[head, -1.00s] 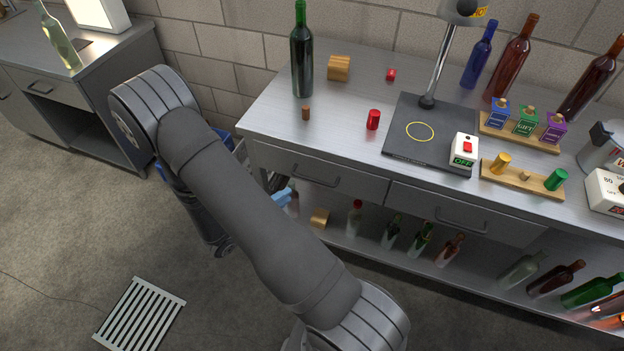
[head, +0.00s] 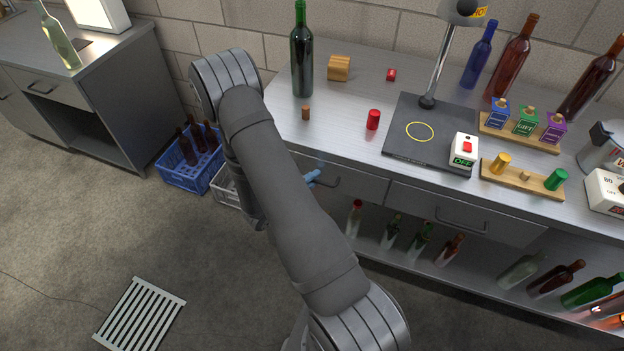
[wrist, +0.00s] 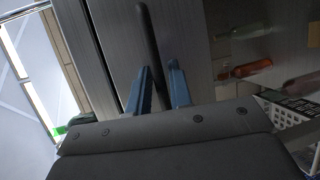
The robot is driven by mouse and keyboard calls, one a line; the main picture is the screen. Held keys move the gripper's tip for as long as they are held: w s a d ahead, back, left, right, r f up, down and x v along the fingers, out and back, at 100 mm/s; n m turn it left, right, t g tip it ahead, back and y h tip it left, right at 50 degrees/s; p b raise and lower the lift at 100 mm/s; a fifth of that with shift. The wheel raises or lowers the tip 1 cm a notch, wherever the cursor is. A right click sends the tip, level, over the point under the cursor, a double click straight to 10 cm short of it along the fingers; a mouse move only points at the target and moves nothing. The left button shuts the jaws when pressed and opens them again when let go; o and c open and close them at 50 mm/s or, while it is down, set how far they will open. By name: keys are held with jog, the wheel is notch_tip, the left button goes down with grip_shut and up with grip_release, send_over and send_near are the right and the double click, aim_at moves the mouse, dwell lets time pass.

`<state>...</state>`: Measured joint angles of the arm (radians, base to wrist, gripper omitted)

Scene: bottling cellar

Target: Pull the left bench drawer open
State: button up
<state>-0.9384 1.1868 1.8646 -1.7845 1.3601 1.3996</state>
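The left bench drawer (head: 363,190) has a grey front under the worktop and looks shut, its left part hidden behind my arm. Its dark bar handle (head: 330,182) shows partly in the head view. In the wrist view the handle (wrist: 147,35) runs lengthwise down between my blue fingertips. My gripper (wrist: 159,80) is open, with a finger on either side of the bar and small gaps visible. In the head view one blue fingertip of my gripper (head: 312,177) shows at the handle's left end. I cannot tell whether a finger touches the bar.
The right drawer (head: 465,215) is shut beside it. Several bottles stand on the shelf below. A dark green bottle (head: 302,55) and a red stopper (head: 373,120) stand on the worktop above. A blue crate (head: 190,175) with bottles sits on the floor at left.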

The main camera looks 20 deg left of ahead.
grip_shut()
jog(key=shift+s, duration=0.1)
jog(key=s, duration=2.6)
jog(key=shift+s, duration=0.35)
jog(key=shift+a, duration=0.1)
grip_release()
